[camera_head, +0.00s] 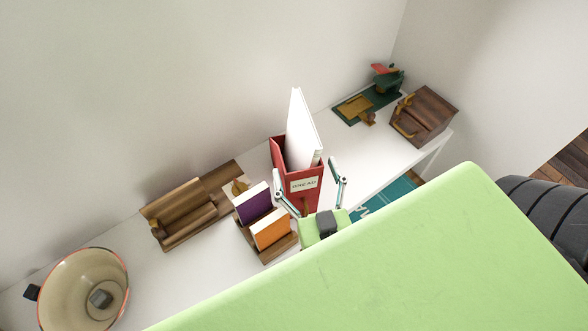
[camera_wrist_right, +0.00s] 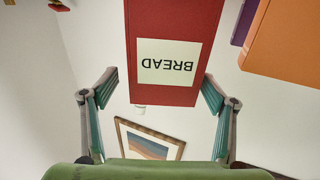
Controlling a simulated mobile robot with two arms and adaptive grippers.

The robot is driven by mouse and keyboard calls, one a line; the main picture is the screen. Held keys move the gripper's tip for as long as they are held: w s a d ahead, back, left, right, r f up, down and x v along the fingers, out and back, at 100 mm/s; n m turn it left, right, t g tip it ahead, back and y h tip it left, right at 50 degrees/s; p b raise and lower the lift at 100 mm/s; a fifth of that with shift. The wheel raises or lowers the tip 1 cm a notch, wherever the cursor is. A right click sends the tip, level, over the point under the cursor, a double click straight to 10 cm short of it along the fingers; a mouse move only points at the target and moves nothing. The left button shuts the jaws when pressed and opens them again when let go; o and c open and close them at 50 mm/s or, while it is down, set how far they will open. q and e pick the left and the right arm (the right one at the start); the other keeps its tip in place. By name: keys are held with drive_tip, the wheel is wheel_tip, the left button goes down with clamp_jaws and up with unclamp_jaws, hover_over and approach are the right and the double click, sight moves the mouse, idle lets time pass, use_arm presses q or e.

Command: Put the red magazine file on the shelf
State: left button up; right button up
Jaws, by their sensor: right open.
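The red magazine file (camera_head: 283,153) stands upright on the white shelf (camera_head: 374,165) with white papers sticking out of its top. Its front carries a white label reading BREAD, which appears upside down in the right wrist view, where the file (camera_wrist_right: 172,22) fills the top middle. My right gripper (camera_head: 307,170) is open at the file's front, one finger toward each side; in the right wrist view the open fingers (camera_wrist_right: 159,86) flank the file's near end with gaps visible. Whether they touch it cannot be told from the head view. My left gripper is not in view.
Left of the file stand a wooden holder (camera_head: 283,249) with purple and orange books, a wooden rack (camera_head: 184,216) and a round bowl-like item (camera_head: 72,301). To the right are a green figure piece (camera_head: 387,84) and a wooden box (camera_head: 425,115). Bare shelf lies between.

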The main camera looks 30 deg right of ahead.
drive_tip(key=shift+w+d, duration=0.25)
drive_tip(key=shift+w, duration=0.45)
drive_tip(key=x, duration=0.1)
drive_tip(key=p+x, duration=0.1)
drive_tip(key=x, duration=0.3)
drive_tip(key=shift+w+a+f, duration=0.15)
drive_tip(key=shift+a, duration=0.15)
drive_tip(key=c, duration=1.9)
drive_tip(key=shift+r, duration=0.2)
